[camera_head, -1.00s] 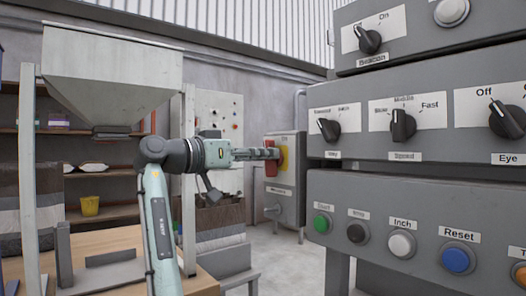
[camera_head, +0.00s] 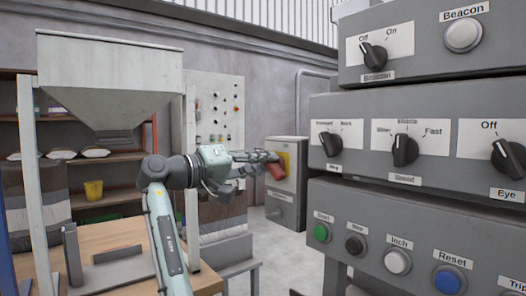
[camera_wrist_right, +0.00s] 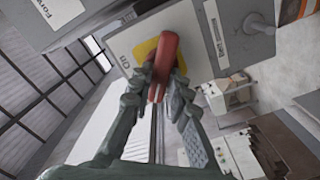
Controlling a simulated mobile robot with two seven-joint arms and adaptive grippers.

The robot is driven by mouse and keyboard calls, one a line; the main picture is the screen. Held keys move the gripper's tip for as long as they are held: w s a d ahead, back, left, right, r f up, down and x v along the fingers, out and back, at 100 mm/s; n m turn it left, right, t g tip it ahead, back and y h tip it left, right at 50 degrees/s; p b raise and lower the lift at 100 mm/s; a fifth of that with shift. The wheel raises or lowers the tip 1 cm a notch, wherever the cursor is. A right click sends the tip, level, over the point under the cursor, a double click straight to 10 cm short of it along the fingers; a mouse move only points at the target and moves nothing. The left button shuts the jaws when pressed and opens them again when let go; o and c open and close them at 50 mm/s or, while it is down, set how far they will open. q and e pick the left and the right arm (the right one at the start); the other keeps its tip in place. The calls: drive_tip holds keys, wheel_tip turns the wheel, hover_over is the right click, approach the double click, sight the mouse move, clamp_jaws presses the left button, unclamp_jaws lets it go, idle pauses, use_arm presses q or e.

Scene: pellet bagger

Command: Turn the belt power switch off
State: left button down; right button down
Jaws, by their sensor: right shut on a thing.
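The switch is a red handle (camera_head: 276,172) on a yellow plate (camera_head: 284,158), on the front of a grey box (camera_head: 291,205) past the hopper. My right gripper (camera_head: 268,160) reaches it from the left and is shut on the red handle. In the right wrist view the red handle (camera_wrist_right: 164,60) stands between the two fingers of my right gripper (camera_wrist_right: 160,88), in front of the yellow plate (camera_wrist_right: 146,50). An "On" label (camera_wrist_right: 123,57) shows beside the plate. The fingers hide part of the handle. My left gripper is not in view.
A grey panel (camera_head: 330,105) with several knobs and push buttons fills the right side. A hopper (camera_head: 110,75) on posts stands at left above a wooden table (camera_head: 125,236). Open floor lies between box and panel.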

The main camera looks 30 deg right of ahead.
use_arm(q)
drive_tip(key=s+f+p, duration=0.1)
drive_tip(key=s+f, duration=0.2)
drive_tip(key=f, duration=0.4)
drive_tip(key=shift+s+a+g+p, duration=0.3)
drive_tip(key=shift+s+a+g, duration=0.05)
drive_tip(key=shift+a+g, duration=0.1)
use_arm(e)
drive_tip(key=shift+f+n, duration=0.2)
drive_tip(key=shift+n, duration=3.5)
drive_tip(key=c, duration=1.4)
unclamp_jaws()
drive_tip(key=shift+d, duration=0.1)
drive_tip(key=shift+c, duration=0.2)
drive_tip(key=a, duration=1.2)
drive_tip(key=shift+s, duration=0.4)
drive_tip(key=shift+f, duration=0.1)
